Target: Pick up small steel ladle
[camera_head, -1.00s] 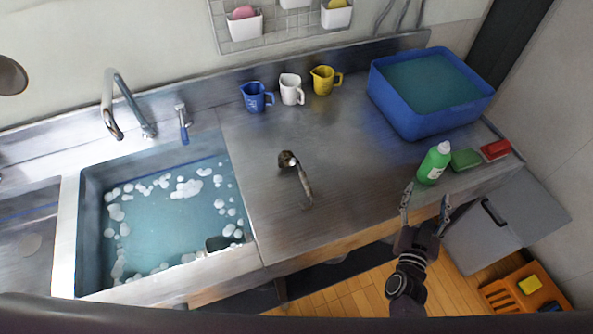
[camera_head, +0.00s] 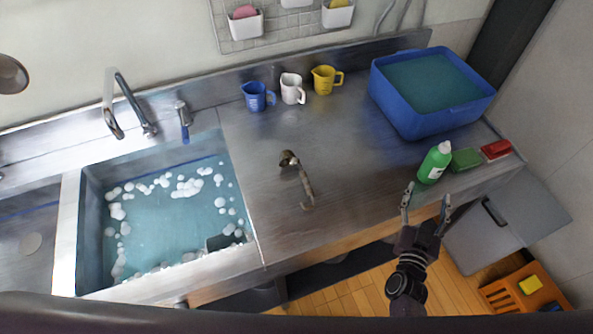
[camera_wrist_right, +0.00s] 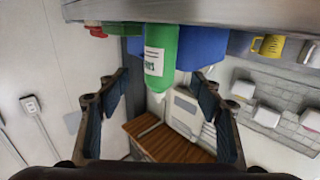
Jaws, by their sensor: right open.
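The small steel ladle (camera_head: 305,184) lies on the bare steel counter, right of the sink, with its brownish bowl at the back and its hooked handle end toward the front edge. My right gripper (camera_head: 426,196) is open and empty at the counter's front edge, in front of the green bottle and well to the right of the ladle. In the right wrist view its two fingers (camera_wrist_right: 158,95) are spread wide with nothing between them. The ladle cannot be made out in that view. My left gripper is not in view.
A green bottle (camera_head: 434,164), a green sponge (camera_head: 466,159) and a red brush-like block (camera_head: 496,149) stand near the right front edge. A blue tub (camera_head: 408,117) of water stands behind. Blue, white and yellow jugs (camera_head: 326,80) line the back. The foamy sink (camera_head: 90,220) is at left.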

